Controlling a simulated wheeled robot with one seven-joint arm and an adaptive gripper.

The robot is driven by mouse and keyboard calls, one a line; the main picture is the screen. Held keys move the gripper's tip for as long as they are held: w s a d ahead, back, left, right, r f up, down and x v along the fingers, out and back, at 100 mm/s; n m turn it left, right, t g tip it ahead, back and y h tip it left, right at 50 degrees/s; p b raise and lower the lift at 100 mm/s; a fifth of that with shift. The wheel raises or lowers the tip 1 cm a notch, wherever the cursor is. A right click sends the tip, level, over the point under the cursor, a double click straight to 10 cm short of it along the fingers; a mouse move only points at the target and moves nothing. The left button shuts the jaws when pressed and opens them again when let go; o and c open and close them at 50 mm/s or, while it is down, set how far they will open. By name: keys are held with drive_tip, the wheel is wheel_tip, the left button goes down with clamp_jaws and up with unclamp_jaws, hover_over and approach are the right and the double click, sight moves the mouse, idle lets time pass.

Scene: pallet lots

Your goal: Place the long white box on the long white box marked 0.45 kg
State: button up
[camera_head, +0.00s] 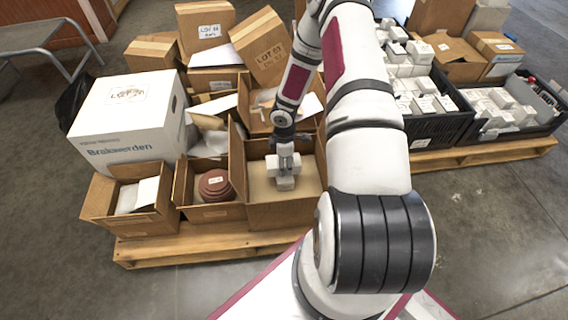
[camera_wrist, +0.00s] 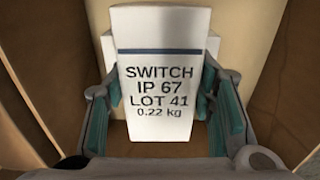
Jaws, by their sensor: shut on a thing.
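My gripper (camera_head: 284,158) is down inside an open cardboard box (camera_head: 262,215) on the pallet. In the wrist view its teal-padded fingers (camera_wrist: 160,112) are shut on a white box (camera_wrist: 160,45) marked SWITCH IP 67 LOT 41 0.22 kg. The held white box also shows small under the gripper in the head view (camera_head: 285,184). Another white box (camera_wrist: 213,46) shows behind the held one in the wrist view, mostly hidden by it. Its marking is hidden, and I cannot tell whether the two touch. No 0.45 kg marking is readable.
A cardboard box with reddish-brown round parts (camera_head: 215,185) stands just left. A large white carton (camera_head: 125,120) and stacked lot cartons (camera_head: 262,47) stand behind. Black crates (camera_head: 440,122) of small white boxes are at right. The cardboard box's walls surround my gripper closely.

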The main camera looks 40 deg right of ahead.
drive_tip(key=shift+f, duration=0.15)
drive_tip(key=o, duration=1.3)
